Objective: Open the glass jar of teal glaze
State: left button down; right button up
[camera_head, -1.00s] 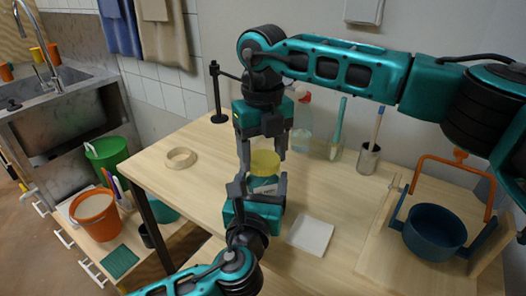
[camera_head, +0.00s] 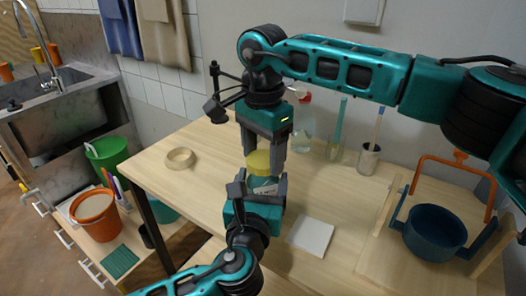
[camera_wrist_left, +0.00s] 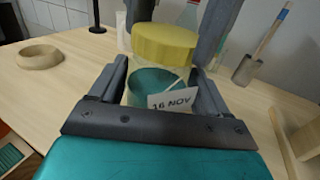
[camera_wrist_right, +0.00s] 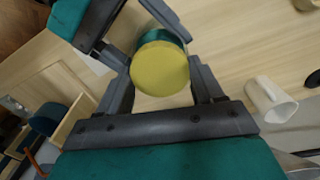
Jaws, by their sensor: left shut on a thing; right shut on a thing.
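My left gripper (camera_head: 260,187) is shut on the jar's body, one finger on each side. The yellow lid (camera_head: 259,162) sits on top of the jar, with clear glass visible below it in the left wrist view. My right gripper (camera_head: 264,150) points down from above and is shut on the lid. The right wrist view shows the lid (camera_wrist_right: 160,68) between its fingers.
A white tile (camera_head: 311,236) lies right of the jar. A pale ring (camera_head: 180,158) lies to the left. A spray bottle (camera_head: 302,130) and a cup with a brush (camera_head: 368,160) stand behind. A dark blue pot (camera_head: 435,231) is at the right. The table left of the jar is mostly clear.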

aim_at(263, 159)
pick_arm(q)
jog(key=shift+f, duration=0.1)
pick_arm(e)
jog(key=n, duration=0.5)
jog(key=shift+n, duration=0.3)
jog(key=n, duration=0.5)
jog(key=shift+n, duration=0.4)
jog(key=shift+r, duration=0.25)
jog(key=shift+r, duration=0.9)
jog(key=shift+r, duration=2)
pick_arm(q)
grip_release()
